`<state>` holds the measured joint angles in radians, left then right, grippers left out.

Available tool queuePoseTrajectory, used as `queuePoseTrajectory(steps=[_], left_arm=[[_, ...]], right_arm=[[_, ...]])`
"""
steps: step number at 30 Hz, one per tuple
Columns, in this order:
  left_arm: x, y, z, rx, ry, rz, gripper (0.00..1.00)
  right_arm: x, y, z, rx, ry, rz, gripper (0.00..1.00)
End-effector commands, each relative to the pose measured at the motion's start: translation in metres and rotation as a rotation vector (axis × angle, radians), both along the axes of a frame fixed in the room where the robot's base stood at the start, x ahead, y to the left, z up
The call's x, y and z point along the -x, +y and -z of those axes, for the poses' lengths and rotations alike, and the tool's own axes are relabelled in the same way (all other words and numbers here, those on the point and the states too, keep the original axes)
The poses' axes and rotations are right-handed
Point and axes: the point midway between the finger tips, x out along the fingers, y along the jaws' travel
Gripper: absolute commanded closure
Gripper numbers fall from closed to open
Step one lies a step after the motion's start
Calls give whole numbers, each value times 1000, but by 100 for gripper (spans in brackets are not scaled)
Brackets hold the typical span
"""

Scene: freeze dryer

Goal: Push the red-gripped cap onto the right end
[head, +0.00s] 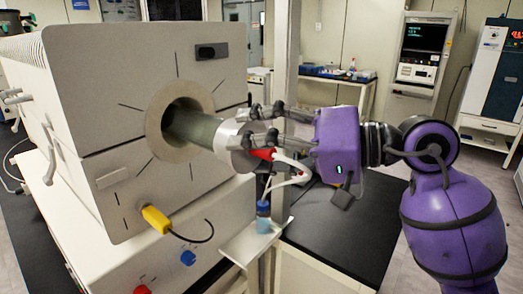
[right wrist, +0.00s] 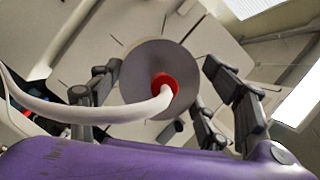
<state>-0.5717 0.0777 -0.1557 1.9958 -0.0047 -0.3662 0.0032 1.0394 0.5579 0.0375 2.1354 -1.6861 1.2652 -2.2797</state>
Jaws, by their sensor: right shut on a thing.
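A silvery round cap (head: 229,139) with a red grip (head: 263,154) and a white hose (head: 293,165) is at the right end of the grey-green tube (head: 192,128). It looks in line with the tube and against its end; how far it is seated cannot be told. My right gripper (head: 256,128) is shut on the cap, its fingers around the cap's side. In the right wrist view the cap (right wrist: 137,78) faces the camera between the fingers, with the red grip (right wrist: 165,84) near its middle. The tube is hidden there. My left gripper is not in view.
The tube comes out of a round opening in the large white furnace (head: 110,100). Below are a yellow plug (head: 156,218) and a small shelf (head: 245,243) with a blue-liquid bottle (head: 263,222). A black-topped bench (head: 345,245) lies under my right arm.

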Motion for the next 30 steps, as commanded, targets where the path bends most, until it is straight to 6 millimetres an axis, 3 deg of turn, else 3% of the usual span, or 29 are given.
queuePoseTrajectory(steps=[16, 30], left_arm=[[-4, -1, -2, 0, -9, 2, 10], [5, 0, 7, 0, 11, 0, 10]], right_arm=[[-1, 1, -1, -2, -2, 1, 66], [-11, 15, -1, -3, -1, -1, 66]])
